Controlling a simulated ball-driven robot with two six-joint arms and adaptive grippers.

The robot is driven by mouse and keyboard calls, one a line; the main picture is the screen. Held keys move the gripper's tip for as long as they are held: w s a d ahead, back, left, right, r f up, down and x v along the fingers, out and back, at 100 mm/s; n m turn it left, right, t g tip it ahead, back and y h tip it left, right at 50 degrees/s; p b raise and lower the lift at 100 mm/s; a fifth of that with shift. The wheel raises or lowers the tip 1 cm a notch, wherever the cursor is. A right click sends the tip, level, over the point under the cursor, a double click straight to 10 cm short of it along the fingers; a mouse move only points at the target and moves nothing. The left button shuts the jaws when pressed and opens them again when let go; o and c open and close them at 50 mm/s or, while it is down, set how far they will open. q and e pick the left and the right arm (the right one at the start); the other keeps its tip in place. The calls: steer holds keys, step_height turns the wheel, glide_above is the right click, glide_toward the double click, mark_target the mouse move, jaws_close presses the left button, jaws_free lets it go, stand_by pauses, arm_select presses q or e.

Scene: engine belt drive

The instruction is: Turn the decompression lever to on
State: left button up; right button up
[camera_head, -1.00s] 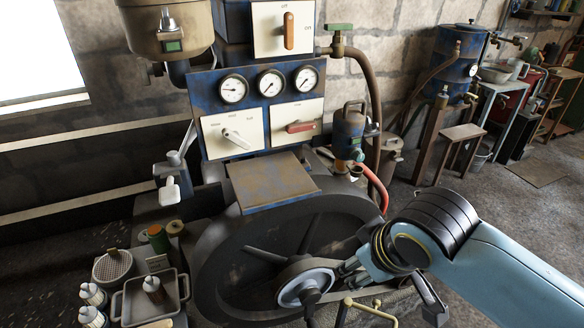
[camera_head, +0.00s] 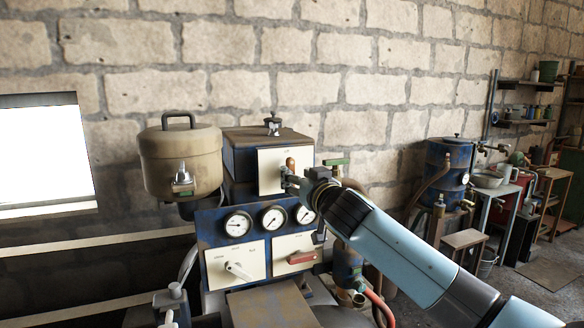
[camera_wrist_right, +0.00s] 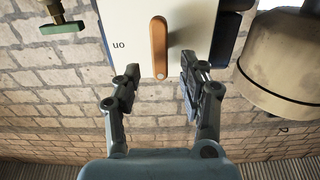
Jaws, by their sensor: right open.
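The lever is an orange-brown handle (camera_head: 291,163) on a white plate (camera_head: 270,172) on the front of the upper blue box. In the right wrist view the lever (camera_wrist_right: 159,48) stands straight along the plate, with "on" printed to one side; that view is upside down. My right gripper (camera_head: 289,180) is in front of the plate and hides the lower part of the lever in the head view. In the right wrist view its two fingers (camera_wrist_right: 158,80) are open, one on each side of the lever's end, with no clear contact. My left gripper is not in view.
Below are three gauges (camera_head: 273,217), a white lever (camera_head: 238,271) and a red lever (camera_head: 302,258) on their own plates. A tan tank (camera_head: 181,163) stands left of the box. A green-handled valve (camera_head: 335,162) is close to my right gripper.

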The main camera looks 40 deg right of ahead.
steer(key=shift+p+x, duration=0.3)
steer(key=shift+x, duration=1.8)
jaws_close()
